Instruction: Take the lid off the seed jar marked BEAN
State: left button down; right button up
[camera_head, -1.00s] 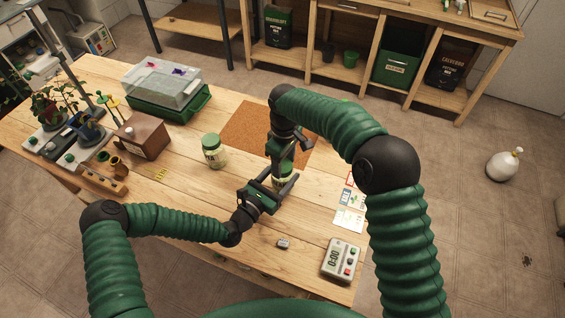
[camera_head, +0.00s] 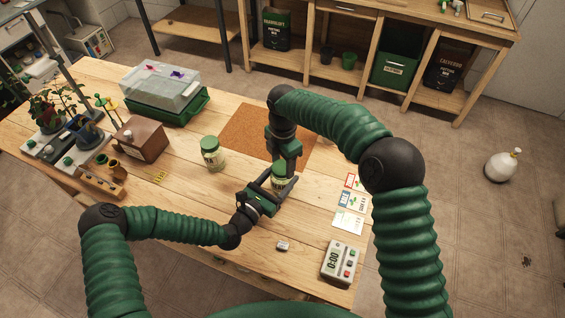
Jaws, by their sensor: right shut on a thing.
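A glass seed jar with a green lid (camera_head: 279,181) stands on the table under my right gripper; its label is too small and covered to read. My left gripper (camera_head: 279,188) has its fingers around the jar's body, one on each side, closed against it. My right gripper (camera_head: 281,166) points down from above and is shut on the jar's lid, which it mostly hides. I cannot tell whether the lid is loose. A second jar with a green lid (camera_head: 212,154) stands upright to the left, with its label unreadable.
A brown cork mat (camera_head: 240,132) lies behind the jars. A timer (camera_head: 341,262), seed packets (camera_head: 347,223) and a small grey item (camera_head: 282,245) lie at right and front. A wooden box (camera_head: 140,138), a propagator tray (camera_head: 165,92) and seedlings (camera_head: 52,108) occupy the left.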

aim_at(283, 166)
jog(key=shift+r, duration=0.15)
jog(key=shift+r, duration=1)
jog(key=shift+r, duration=2)
pick_arm(q)
jog(key=shift+c, duration=1.2)
grip_release()
